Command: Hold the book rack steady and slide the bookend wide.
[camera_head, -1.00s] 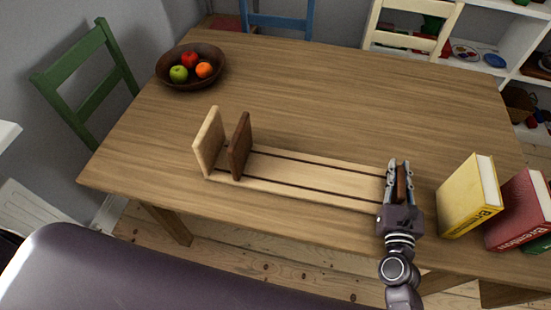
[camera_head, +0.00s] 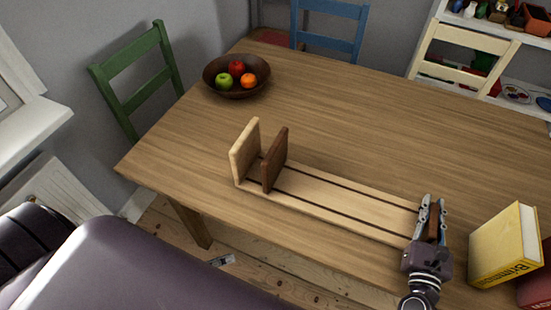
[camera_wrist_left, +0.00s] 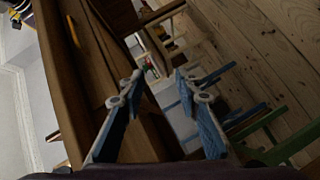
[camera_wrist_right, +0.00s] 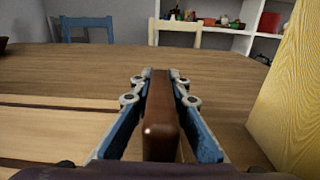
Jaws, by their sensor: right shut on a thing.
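The book rack (camera_head: 335,203) lies on the table, a pale slatted base with dark grooves. A pale upright end panel (camera_head: 245,150) stands at its left end. The dark brown bookend (camera_head: 275,160) stands upright close beside that panel, a small gap apart. My right gripper (camera_head: 432,208) is shut on a dark brown upright panel (camera_wrist_right: 158,110) at the rack's right end, one finger on each side of it. My left gripper (camera_wrist_left: 158,76) is out of the head view; in the left wrist view its fingers are apart with nothing between them, near the table's edge.
A yellow book (camera_head: 500,248) and a red book (camera_head: 536,290) stand just right of my right gripper. A bowl (camera_head: 236,78) of fruit sits at the table's back left. The table (camera_head: 370,130) behind the rack is clear. Green and blue chairs stand around it.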

